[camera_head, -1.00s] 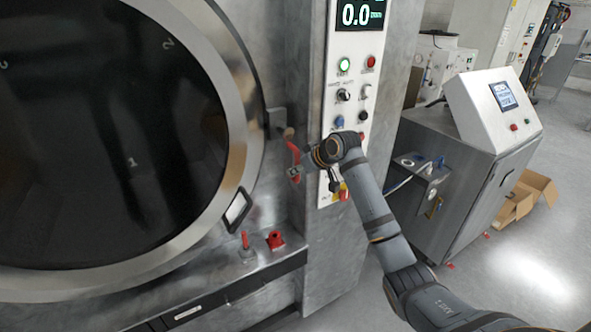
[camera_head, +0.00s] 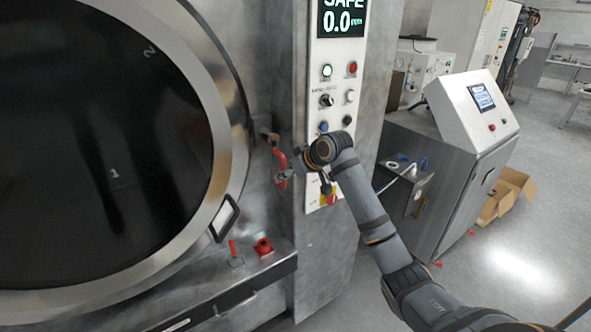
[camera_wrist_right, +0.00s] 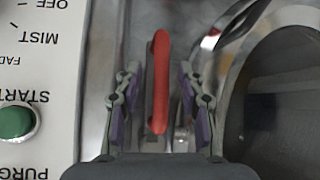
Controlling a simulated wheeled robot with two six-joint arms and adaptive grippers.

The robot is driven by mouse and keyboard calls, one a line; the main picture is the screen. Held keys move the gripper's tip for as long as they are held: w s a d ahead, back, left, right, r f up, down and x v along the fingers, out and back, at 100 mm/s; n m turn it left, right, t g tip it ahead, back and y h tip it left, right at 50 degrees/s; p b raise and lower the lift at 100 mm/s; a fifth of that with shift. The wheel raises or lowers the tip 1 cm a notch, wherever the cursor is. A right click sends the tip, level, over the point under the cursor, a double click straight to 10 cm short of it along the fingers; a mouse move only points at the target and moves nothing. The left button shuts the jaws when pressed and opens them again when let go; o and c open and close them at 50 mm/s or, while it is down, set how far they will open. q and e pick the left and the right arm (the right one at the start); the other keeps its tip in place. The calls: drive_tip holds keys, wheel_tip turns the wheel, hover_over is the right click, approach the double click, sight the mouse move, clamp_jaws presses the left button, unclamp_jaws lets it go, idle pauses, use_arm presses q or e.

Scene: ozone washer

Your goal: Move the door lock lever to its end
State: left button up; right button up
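The door lock lever (camera_head: 279,160) is a red bent handle on a grey pivot, mounted on the steel panel just right of the large round door (camera_head: 232,110). It hangs roughly downward. My right gripper (camera_head: 284,175) is at the lever's lower part, its arm coming in from the right. In the right wrist view the red lever (camera_wrist_right: 160,82) stands between the two fingers of my right gripper (camera_wrist_right: 158,100). The fingers are apart, with a visible gap on each side of the lever. My left gripper is not in view.
A control panel (camera_head: 338,110) with a lit green button, knobs and a display is right of the lever, close to my right arm. Below are a red fitting (camera_head: 263,246) and a small red-handled valve (camera_head: 233,250) on a ledge. A steel cabinet (camera_head: 440,165) stands at right.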

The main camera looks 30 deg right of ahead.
drive_tip(key=v, duration=0.9)
drive_tip(key=shift+s+r, duration=0.2)
drive_tip(key=shift+s, duration=0.15)
drive_tip(key=shift+d, duration=0.15)
